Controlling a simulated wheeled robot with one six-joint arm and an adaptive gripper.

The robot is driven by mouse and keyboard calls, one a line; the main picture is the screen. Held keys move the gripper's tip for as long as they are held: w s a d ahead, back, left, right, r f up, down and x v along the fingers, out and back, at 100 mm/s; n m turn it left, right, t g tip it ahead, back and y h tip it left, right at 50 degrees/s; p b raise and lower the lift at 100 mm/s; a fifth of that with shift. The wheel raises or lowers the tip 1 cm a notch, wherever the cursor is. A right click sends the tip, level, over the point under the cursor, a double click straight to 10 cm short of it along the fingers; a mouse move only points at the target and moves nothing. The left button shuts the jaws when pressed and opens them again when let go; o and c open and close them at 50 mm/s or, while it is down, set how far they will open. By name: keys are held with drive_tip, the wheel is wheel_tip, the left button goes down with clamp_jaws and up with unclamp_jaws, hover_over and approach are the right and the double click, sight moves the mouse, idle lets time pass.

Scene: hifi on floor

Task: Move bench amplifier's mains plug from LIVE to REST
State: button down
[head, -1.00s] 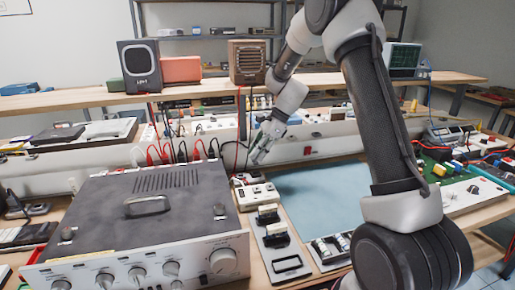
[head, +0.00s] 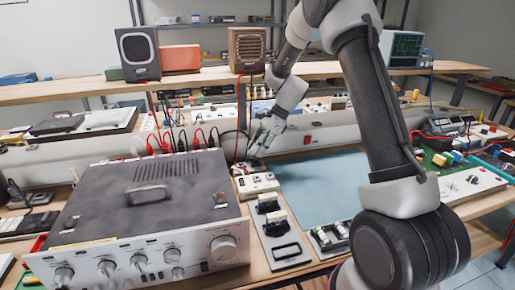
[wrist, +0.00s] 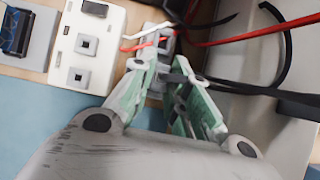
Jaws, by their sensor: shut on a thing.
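The bench amplifier (head: 140,215) is a grey metal box with a silver knobbed front, at the left of the head view. My gripper (head: 257,150) is above the bench behind its right rear corner. In the wrist view my gripper (wrist: 170,92) has its green fingers closed around a small dark piece, seemingly the mains plug (wrist: 182,72), mostly hidden between them. A black lead (wrist: 235,88) runs right from there. A white socket block (wrist: 88,45) with grey square outlets lies to the left. A grey outlet block (wrist: 160,38) is just beyond the fingertips. I cannot read LIVE or REST labels.
Red and white wires (wrist: 150,40) cross near the fingertips. A grey plate (head: 285,248) with upright black-and-white pieces stands beside the amplifier. The blue mat (head: 325,190) is largely clear. A long pale trunking (head: 315,133) runs behind, with red and black leads at its left.

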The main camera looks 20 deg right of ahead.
drive_tip(key=shift+f, duration=0.95)
idle(1.0)
drive_tip(key=c, duration=1.3)
unclamp_jaws()
drive_tip(key=a+r+v, duration=0.1)
drive_tip(key=a+v, duration=0.1)
drive_tip(key=v, duration=1.4)
drive_tip(key=shift+r, duration=0.3)
drive_tip(key=shift+w, duration=0.1)
